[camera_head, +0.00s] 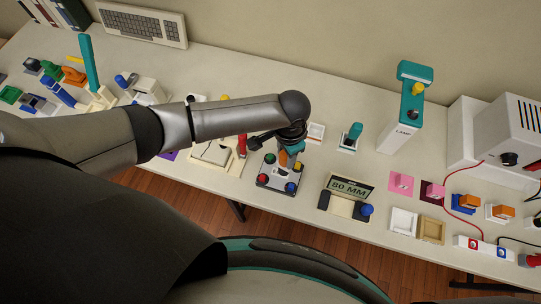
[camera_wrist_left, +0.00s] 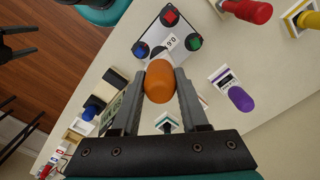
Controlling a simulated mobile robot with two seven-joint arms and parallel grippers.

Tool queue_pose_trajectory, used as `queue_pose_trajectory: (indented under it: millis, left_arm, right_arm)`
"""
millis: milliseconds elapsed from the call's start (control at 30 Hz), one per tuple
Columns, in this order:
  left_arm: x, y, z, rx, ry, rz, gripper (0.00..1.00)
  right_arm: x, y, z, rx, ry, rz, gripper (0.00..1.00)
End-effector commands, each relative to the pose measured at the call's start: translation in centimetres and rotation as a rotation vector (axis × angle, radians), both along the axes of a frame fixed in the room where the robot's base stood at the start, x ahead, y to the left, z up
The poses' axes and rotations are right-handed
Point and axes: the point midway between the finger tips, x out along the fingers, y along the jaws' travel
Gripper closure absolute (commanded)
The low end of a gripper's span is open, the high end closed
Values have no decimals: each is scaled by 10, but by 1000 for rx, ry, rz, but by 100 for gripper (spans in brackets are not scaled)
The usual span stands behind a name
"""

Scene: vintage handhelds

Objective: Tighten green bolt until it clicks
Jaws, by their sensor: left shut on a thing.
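The left wrist view shows the green bolt (camera_wrist_left: 194,43) beside a label reading 0.6 (camera_wrist_left: 171,42). My left gripper (camera_wrist_left: 160,82) is shut on an orange handle (camera_wrist_left: 159,81), over the plate and apart from the green bolt in the picture. The handle's lower end is hidden, so I cannot tell what it touches. My right gripper is not in view.
A display reading 80 MM (camera_head: 349,184) stands right of the plate. A red-handled item (camera_head: 242,145) stands close on its left. A tall teal and white device (camera_head: 408,105) stands behind right. Other small stands crowd the table; its back middle is clear.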

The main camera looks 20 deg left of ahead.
Motion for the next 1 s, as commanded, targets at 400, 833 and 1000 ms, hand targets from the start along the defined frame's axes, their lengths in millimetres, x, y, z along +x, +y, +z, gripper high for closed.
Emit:
queue_pose_trajectory:
  millis: [400, 833, 1000]
  left_arm:
    - [49, 57, -6, -2, 2, -128, 100]
    - [49, 56, -22, -1, -1, -128, 100]
    - [49, 56, -22, -1, -1, -127, 100]
  right_arm:
    - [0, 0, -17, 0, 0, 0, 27]
    - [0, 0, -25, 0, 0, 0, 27]
    - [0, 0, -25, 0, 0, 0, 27]
